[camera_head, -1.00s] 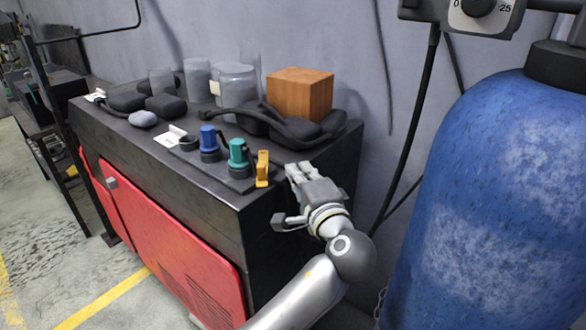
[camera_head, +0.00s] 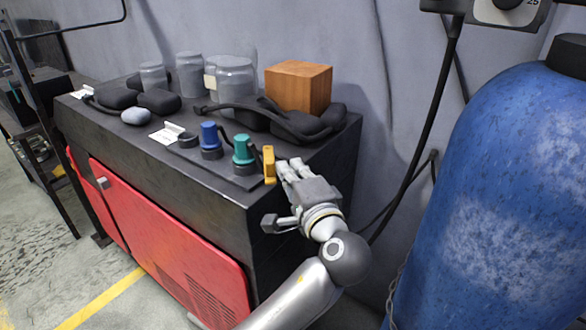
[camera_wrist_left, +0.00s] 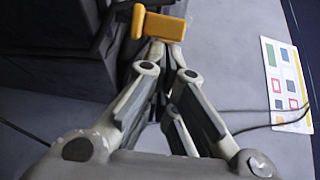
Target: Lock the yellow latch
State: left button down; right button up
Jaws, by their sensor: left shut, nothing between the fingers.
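The yellow latch (camera_head: 269,165) stands upright at the right front corner of the dark cabinet top, beside the teal knob. In the left wrist view the yellow latch (camera_wrist_left: 158,25) lies just past the fingertips. My left gripper (camera_head: 284,164) is shut and empty, its fingertips close to the right side of the latch. It also shows in the left wrist view (camera_wrist_left: 165,48), with the fingers together. I cannot tell whether the tips touch the latch. My right gripper is not in view.
A teal knob (camera_head: 243,150) and a blue knob (camera_head: 210,138) stand left of the latch. A wooden block (camera_head: 298,87), dark cables and glass jars (camera_head: 235,78) are behind. A blue tank (camera_head: 490,200) stands at the right. A patterned card (camera_wrist_left: 286,84) is on the wall side.

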pick_arm(q)
jog(key=a+m+h+p, duration=0.2)
jog(key=a+h, duration=0.1)
jog(key=a+m+h+p, duration=0.2)
jog(key=h, duration=0.1)
jog(key=s+a+m+h+p, duration=0.1)
jog(key=a+h+p, duration=0.1)
jog(key=a+h, duration=0.1)
jog(key=shift+s+a+r+m+t+p, duration=0.1)
jog(key=shift+a+m+t+p, duration=0.2)
jog(key=shift+m+t+p, duration=0.1)
jog(key=shift+d, duration=0.2)
